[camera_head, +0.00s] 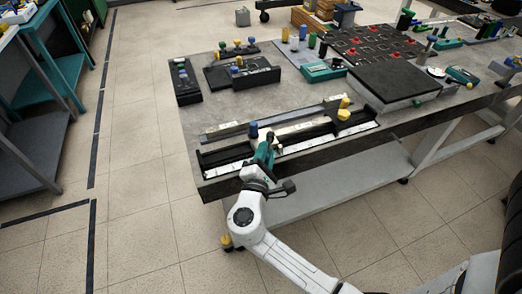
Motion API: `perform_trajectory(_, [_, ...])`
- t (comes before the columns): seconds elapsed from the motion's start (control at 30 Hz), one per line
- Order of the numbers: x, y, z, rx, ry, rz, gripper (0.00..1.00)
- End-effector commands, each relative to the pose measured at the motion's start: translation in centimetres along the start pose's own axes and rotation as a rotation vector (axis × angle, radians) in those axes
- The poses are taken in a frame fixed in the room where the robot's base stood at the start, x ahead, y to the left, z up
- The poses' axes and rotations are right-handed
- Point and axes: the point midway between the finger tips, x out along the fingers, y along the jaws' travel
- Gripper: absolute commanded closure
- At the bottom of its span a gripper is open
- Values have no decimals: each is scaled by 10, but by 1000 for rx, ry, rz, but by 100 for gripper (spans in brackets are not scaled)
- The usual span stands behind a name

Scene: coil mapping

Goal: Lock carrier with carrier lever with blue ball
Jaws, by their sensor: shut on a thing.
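The carrier (306,131) is a long dark rail assembly with pale strips, lying along the near edge of the grey table. A blue ball (253,127) stands up from it, just left of and beyond my gripper's tip. My gripper (269,138), teal with dark fingers, is over the near left part of the carrier, shut on what looks like the carrier lever with the blue ball. The fingers and wrist hide the grip and the lever's lower part.
The grey table (222,110) also bears black blocks with coloured knobs (184,76) at the left. A dark raised plate (394,80) and a black board with red pieces (368,45) are farther right. Bare table lies behind the carrier. Open floor lies left.

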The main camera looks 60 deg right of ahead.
Motion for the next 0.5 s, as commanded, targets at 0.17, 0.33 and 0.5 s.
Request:
perform_trajectory(0.17, [0, -10, 10, -3, 130, 88, 100])
perform_trajectory(0.33, [2, -17, 16, -2, 250, 169, 100])
perform_trajectory(0.5, [6, -21, 22, -2, 352, 238, 100])
